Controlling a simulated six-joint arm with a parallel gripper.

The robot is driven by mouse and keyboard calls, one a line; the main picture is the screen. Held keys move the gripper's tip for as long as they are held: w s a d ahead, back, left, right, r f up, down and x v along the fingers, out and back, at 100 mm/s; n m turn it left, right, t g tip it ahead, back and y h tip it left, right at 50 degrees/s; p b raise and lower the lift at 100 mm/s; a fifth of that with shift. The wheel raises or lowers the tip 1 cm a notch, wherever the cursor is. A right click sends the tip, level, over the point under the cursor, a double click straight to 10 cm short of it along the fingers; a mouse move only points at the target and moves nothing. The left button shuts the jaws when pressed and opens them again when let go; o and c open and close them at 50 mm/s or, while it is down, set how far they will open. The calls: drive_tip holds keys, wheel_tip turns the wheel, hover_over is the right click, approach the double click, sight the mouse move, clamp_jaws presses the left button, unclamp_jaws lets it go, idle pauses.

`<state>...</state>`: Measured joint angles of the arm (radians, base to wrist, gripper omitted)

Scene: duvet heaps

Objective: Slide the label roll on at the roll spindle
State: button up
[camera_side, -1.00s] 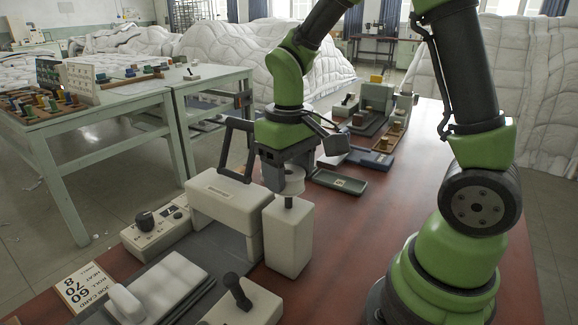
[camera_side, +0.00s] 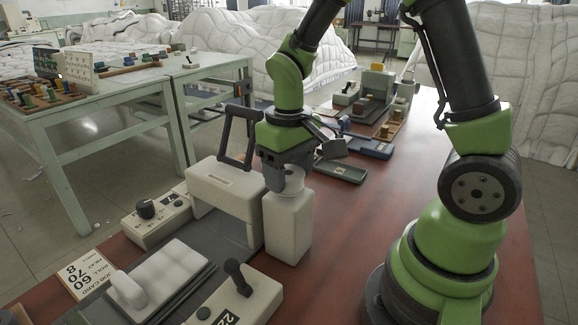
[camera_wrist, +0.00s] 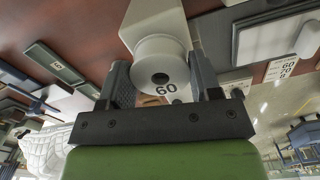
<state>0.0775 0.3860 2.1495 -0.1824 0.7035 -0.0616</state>
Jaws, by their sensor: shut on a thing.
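The white label roll (camera_side: 292,184), marked 60 in the wrist view (camera_wrist: 160,72), is between the fingers of my gripper (camera_side: 288,172), which is shut on it. In the side view the roll sits at the top of a pale upright block (camera_side: 288,230), the roll spindle's base. The spindle's dark pin is hidden in the side view. The wrist view shows a dark centre in the roll's bore, and I cannot tell whether that is the pin. The roll looks level and very close to or touching the block's top. My fingers also show either side of it in the wrist view.
A pale machine with a dark raised handle (camera_side: 238,140) stands just left of the block. A control box with a knob (camera_side: 150,215), a job card (camera_side: 88,274) and a lever box (camera_side: 240,300) lie nearby.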

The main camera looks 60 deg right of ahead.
sight(289, 176)
drive_tip(key=shift+f, duration=0.65)
drive_tip(key=o, duration=1)
wheel_tip(289, 176, up, 10)
drive_tip(key=s+a+r+t, duration=0.1)
drive_tip(key=s+r+t, duration=0.1)
drive_tip(key=s, duration=0.1)
drive_tip(key=s+a+r+m+t+y, duration=0.1)
drive_tip(key=s+a+r+t, duration=0.1)
drive_tip(key=s, duration=0.2)
drive_tip(key=s+a+r+t+y, duration=0.1)
drive_tip(key=s+r+t, duration=0.1)
drive_tip(key=s+t, duration=0.1)
drive_tip(key=shift+s+a+r+m, duration=0.15)
drive_tip(key=shift+s+a+m, duration=0.25)
drive_tip(key=shift+s, duration=0.15)
